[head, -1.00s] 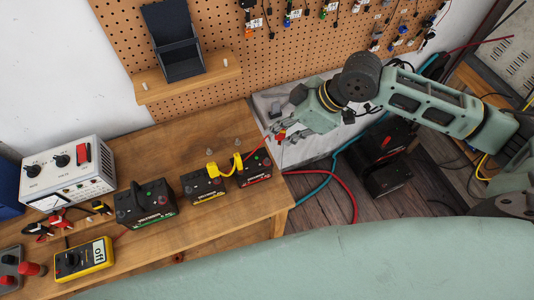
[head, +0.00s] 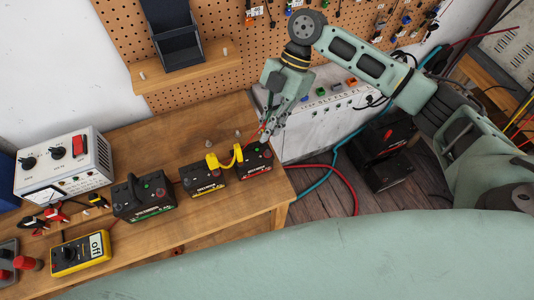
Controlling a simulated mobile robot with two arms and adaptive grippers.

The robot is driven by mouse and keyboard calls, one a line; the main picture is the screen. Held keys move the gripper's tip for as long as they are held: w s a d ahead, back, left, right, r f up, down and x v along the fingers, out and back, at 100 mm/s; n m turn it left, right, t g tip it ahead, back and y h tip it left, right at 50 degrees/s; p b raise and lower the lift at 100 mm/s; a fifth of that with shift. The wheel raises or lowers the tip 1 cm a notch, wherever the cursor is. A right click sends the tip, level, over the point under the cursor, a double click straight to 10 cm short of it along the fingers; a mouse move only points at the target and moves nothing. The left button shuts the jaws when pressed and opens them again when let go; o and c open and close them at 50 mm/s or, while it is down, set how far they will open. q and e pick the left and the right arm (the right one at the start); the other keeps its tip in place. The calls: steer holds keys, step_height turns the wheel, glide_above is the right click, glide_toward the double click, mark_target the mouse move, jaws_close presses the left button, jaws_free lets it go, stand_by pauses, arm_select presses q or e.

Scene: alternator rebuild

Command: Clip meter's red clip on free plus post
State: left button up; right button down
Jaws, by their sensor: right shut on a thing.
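The yellow meter (head: 80,254), its display reading off, lies at the front left of the wooden bench. Three black batteries stand in a row: a green-striped one (head: 145,202), a yellow-striped one (head: 203,181) and a red-striped one (head: 255,168). A yellow link (head: 226,161) joins the yellow-striped and red-striped batteries. My right gripper (head: 268,127) is shut on the small red clip (head: 264,137), just above the back right of the red-striped battery. The post there is mostly hidden, and I cannot tell whether the clip touches it. My left gripper is out of view.
A white volt meter box (head: 62,168) stands at the left, with red and black clips (head: 55,212) before it. A shelf (head: 190,68) with a dark holder is on the pegboard. Red and teal cables (head: 340,185) lie right of the bench.

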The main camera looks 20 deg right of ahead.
mark_target(270, 153)
step_height(270, 153, down, 2)
steer(key=shift+f+b, duration=0.1)
steer(key=shift+b, duration=0.2)
steer(key=shift+d+f, duration=0.2)
steer(key=shift+f, duration=0.45)
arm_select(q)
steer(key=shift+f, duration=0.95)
arm_select(e)
steer(key=shift+a, duration=0.1)
arm_select(q)
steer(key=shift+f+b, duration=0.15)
steer(key=shift+b, duration=0.2)
arm_select(e)
steer(key=shift+f, duration=0.1)
steer(key=shift+f+b, duration=0.5)
steer(key=shift+f, duration=0.3)
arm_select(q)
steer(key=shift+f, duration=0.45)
arm_select(e)
steer(key=c, duration=1.7)
jaws_free()
steer(key=shift+c, duration=0.2)
